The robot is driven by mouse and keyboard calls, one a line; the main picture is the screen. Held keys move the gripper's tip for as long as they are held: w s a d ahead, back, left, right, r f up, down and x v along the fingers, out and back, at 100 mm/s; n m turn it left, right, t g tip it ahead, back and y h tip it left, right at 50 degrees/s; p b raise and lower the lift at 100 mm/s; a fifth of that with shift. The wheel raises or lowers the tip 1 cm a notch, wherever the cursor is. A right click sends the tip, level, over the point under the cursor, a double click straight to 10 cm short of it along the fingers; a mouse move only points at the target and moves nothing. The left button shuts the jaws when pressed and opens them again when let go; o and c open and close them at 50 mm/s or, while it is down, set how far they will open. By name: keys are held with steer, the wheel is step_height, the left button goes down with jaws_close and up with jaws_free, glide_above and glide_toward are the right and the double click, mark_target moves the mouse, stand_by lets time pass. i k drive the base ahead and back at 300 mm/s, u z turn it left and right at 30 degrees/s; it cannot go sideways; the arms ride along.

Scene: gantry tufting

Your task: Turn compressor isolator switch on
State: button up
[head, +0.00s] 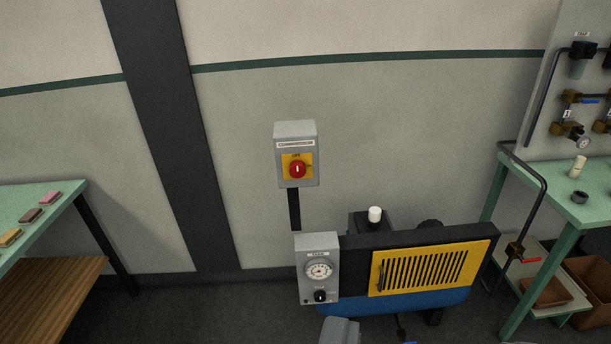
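The compressor isolator switch (296,181) is a grey box on the wall, left of the picture's middle. It has a label that seems to read COMPRESSOR, a yellow plate and a round red knob (297,169). The knob has a pale mark that looks roughly upright, toward small lettering above it that is hard to read. Nothing touches the switch. My gripper's fingers do not show. A grey part at the bottom edge, in front of the compressor, looks like a piece of my own arm.
Below the switch stands the blue and black compressor (400,301) with a yellow grille and a grey gauge box (317,240). A green bench (52,212) is at left. Another green table (545,183) with a pipe panel (545,85) is at right. The wall around the switch is clear.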

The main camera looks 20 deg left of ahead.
mark_target(297, 169)
steer(key=z, duration=0.1)
steer(key=i, duration=1)
steer(key=u, duration=0.1)
